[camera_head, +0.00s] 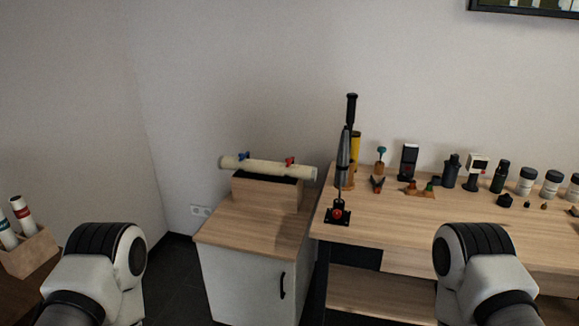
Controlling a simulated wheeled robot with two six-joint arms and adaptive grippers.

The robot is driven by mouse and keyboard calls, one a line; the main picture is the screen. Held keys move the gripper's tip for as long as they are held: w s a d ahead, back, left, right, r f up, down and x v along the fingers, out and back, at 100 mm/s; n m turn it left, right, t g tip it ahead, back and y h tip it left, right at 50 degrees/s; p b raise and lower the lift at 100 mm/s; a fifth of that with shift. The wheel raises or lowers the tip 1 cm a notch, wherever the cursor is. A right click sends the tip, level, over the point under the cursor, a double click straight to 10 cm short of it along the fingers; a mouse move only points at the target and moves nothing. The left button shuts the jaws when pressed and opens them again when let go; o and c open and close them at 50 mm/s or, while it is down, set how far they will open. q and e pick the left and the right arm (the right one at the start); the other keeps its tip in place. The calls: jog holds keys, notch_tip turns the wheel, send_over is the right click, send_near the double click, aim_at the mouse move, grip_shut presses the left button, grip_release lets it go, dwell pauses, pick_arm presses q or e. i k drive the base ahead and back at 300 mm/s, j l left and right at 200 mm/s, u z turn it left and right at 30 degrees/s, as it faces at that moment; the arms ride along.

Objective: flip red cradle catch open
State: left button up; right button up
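The red catch (290,161) sits on top of a cream tube (265,169), towards its right end. A blue catch (244,156) sits on the same tube towards its left end. The tube lies across a wooden block with a dark top (266,194) on a small cabinet. The red catch is too small to tell whether it is open or shut. Both my arms show only as white and black links at the bottom left and bottom right, well apart from the tube. Neither gripper is in view.
The cabinet top (222,235) is clear in front of the block. A wooden box with tubes (30,253) stands at the far left. A wall rises behind.

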aim_at(288, 161)
jog(key=i+l+u, duration=0.1)
jog(key=u, duration=0.35)
jog(key=i+l+u, duration=0.15)
jog(key=l+u, duration=0.25)
jog(key=l, duration=1)
jog(key=k+l+u, duration=0.1)
jog(key=l+u, duration=0.3)
jog(key=l, duration=1)
